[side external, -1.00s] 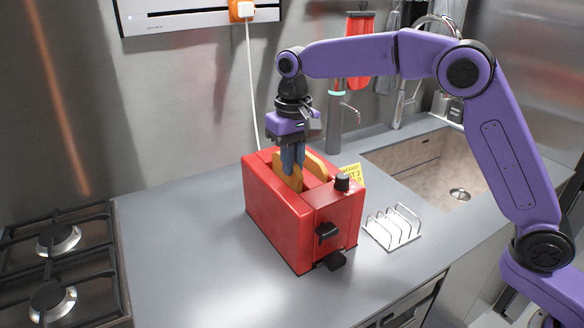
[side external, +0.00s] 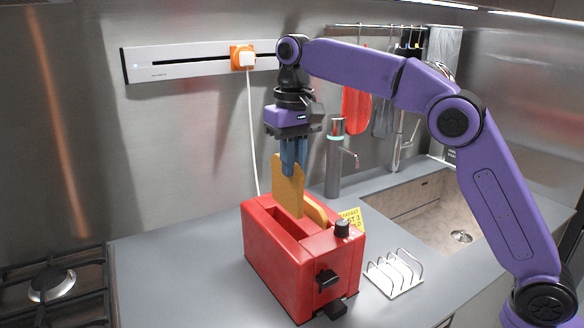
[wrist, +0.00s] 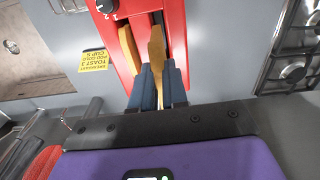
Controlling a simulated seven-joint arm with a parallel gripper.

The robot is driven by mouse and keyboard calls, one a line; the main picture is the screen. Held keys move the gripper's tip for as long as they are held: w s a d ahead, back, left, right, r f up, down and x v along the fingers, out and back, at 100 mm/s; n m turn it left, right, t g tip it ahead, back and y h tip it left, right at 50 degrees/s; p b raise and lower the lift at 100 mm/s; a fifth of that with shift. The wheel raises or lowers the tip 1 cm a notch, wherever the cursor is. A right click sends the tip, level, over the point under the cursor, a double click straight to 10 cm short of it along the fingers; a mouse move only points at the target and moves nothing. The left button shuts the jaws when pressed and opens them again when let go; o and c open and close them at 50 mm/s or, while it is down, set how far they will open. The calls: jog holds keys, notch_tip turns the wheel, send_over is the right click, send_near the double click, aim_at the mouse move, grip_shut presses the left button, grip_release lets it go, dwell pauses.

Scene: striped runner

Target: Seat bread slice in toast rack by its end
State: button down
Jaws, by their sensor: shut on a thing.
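My gripper (side external: 292,168) is shut on a golden-brown bread slice (side external: 287,192), which it holds upright by its upper part above the red toaster (side external: 300,262). The slice's lower end is at the toaster's top, and I cannot tell whether it is clear of the slot. The held slice also shows between my fingers in the wrist view (wrist: 157,55). A second slice (side external: 315,211) sits in the other slot. The toast rack (side external: 394,275), of silver wire, stands empty on the counter to the right of the toaster.
A sink (side external: 430,210) with a tap (side external: 335,165) lies at the back right. A hob (side external: 52,285) is at the left. A white cord (side external: 251,130) hangs from the wall plug. The counter left of the toaster is clear.

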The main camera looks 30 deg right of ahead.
jog(key=s, duration=4.5)
jog(key=w+d+f, duration=0.4)
jog(key=w+d, duration=0.4)
jog(key=w, duration=0.5)
jog(key=w+d+f+m, duration=0.1)
jog(key=w+d, duration=0.2)
jog(key=d, duration=0.3)
jog(key=w+d+f, duration=0.2)
jog(key=d, duration=0.4)
send_over(395, 271)
jog(key=s+a, duration=0.1)
notch_tip(395, 271, down, 9)
jog(key=shift+w+a+f, duration=0.1)
jog(key=shift+f, duration=0.85)
jog(key=shift+w+a+f, duration=0.1)
jog(key=shift+f, duration=0.8)
jog(key=shift+f, duration=0.1)
